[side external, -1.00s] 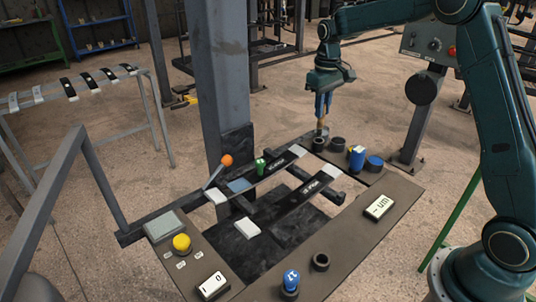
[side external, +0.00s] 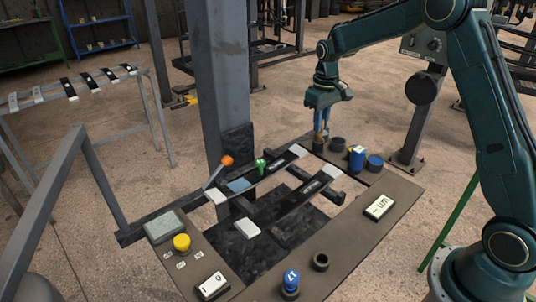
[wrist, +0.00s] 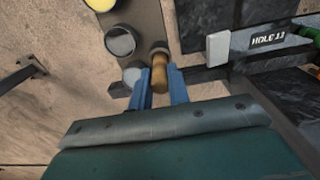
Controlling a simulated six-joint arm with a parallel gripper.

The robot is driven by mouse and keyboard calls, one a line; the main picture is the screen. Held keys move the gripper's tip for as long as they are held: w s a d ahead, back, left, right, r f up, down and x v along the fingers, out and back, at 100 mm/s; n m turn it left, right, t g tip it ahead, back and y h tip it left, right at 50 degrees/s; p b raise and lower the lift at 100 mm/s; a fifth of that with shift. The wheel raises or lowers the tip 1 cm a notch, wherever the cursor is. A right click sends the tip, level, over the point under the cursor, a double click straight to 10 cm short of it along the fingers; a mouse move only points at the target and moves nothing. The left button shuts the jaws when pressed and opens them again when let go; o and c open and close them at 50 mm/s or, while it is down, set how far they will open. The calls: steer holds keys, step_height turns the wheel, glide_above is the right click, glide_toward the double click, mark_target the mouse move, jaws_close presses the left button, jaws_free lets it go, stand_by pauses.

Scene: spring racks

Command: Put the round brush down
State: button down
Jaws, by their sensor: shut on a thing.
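The round brush (wrist: 160,75) has a tan, wooden-looking handle. In the wrist view it stands between the two blue fingers of my gripper (wrist: 161,92). My gripper is shut on it. In the side view the brush (side external: 319,144) shows as a short tan piece below the fingers of my gripper (side external: 321,133). Its lower end is down at a dark round holder at the far corner of the brown bench frame (side external: 385,208). I cannot tell whether the brush rests on the bottom or how deep it sits.
A dark empty-looking cup (side external: 338,144) stands just right of the brush, with a blue can (side external: 357,159) and a blue round piece (side external: 375,162) beyond.

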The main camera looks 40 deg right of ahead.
steer(key=shift+f, duration=0.1)
steer(key=c, duration=1.3)
jaws_free()
step_height(320, 180, up, 12)
steer(key=shift+r, duration=0.15)
